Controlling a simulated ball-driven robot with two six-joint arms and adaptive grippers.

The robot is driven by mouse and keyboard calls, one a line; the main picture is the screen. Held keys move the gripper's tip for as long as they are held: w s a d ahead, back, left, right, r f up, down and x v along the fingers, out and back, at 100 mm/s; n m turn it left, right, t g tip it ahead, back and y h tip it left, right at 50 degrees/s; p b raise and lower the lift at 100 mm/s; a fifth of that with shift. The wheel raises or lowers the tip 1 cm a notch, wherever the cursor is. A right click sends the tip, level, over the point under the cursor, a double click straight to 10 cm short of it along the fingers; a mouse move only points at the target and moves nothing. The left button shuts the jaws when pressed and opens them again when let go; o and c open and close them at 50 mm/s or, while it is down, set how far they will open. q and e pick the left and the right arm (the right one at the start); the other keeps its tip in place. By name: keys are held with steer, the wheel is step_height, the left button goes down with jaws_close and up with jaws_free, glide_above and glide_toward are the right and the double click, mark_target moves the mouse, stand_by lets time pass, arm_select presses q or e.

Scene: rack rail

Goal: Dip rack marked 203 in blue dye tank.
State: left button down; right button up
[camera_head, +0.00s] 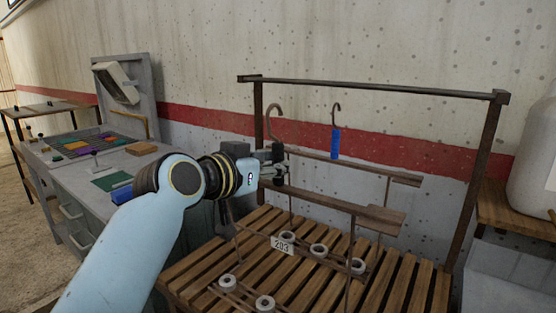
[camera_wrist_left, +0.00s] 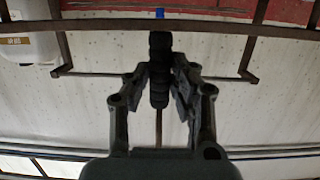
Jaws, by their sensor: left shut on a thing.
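The rack has a white tag reading 203 (camera_head: 283,245), thin rods, wooden bars and several pale rings at its lower part. Its metal hook (camera_head: 273,112) rises above my left gripper (camera_head: 277,166). My left gripper is shut on the rack's dark grip, which shows between the fingers in the left wrist view as a black ridged handle (camera_wrist_left: 160,70). Another hook with a blue grip (camera_head: 336,143) stands behind. I cannot make out a blue dye tank. My right gripper is not in view.
A slatted wooden bench (camera_head: 205,255) lies beneath the rack, with a rail post (camera_head: 475,185) at right. A grey workbench (camera_head: 72,165) with coloured pieces stands at left. A white container (camera_head: 535,160) stands at the right edge.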

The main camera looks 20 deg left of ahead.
arm_select(q)
steer(key=f+p+v, duration=0.1)
steer(key=v, duration=0.6)
steer(key=shift+p, duration=0.35)
steer(key=shift+f, duration=0.1)
steer(key=c, duration=1.9)
jaws_free()
jaws_close()
steer(key=shift+s, duration=0.1)
